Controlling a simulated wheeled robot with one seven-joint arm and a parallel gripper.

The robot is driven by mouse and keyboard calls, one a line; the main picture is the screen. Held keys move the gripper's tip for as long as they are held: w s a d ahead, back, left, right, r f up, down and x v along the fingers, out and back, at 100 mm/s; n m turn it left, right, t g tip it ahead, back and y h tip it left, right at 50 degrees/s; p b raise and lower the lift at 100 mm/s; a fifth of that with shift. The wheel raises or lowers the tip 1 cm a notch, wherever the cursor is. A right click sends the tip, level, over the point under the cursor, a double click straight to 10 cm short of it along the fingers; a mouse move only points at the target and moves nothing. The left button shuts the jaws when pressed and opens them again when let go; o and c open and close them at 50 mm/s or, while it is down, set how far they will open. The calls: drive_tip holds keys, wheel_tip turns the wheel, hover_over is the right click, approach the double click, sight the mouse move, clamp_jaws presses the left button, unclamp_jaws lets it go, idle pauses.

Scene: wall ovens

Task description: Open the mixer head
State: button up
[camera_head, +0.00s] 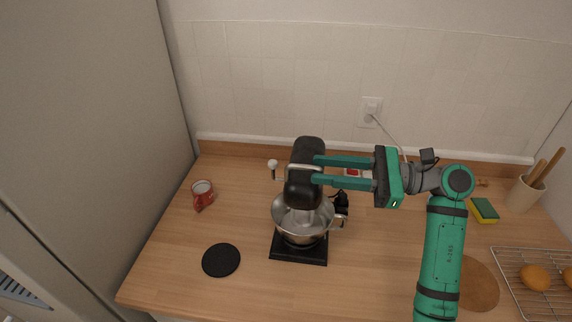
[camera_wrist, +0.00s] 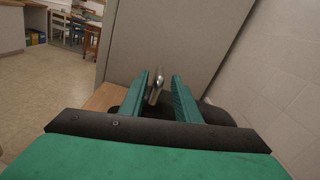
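A black stand mixer with a steel bowl (camera_head: 287,222) stands on the wooden counter. A silver band runs over the head. In the wrist view the silver part (camera_wrist: 156,86) shows between my fingertips, with the dark head (camera_wrist: 210,113) behind and below them. My gripper (camera_head: 317,171) reaches in from the right, its two teal fingers apart at the right side of the head. In the wrist view my gripper (camera_wrist: 161,82) is open. I cannot tell whether a finger touches the head.
A sponge (camera_head: 483,210), a utensil holder (camera_head: 524,195), a round board (camera_head: 478,284) and a wire rack (camera_head: 535,300) are on the right. A wall outlet (camera_head: 370,108) with a cord is behind.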

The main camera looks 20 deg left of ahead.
sight(295, 166)
drive_tip(key=x, duration=0.9)
drive_tip(key=shift+s+a, duration=0.15)
drive_tip(key=shift+a, duration=0.25)
clamp_jaws()
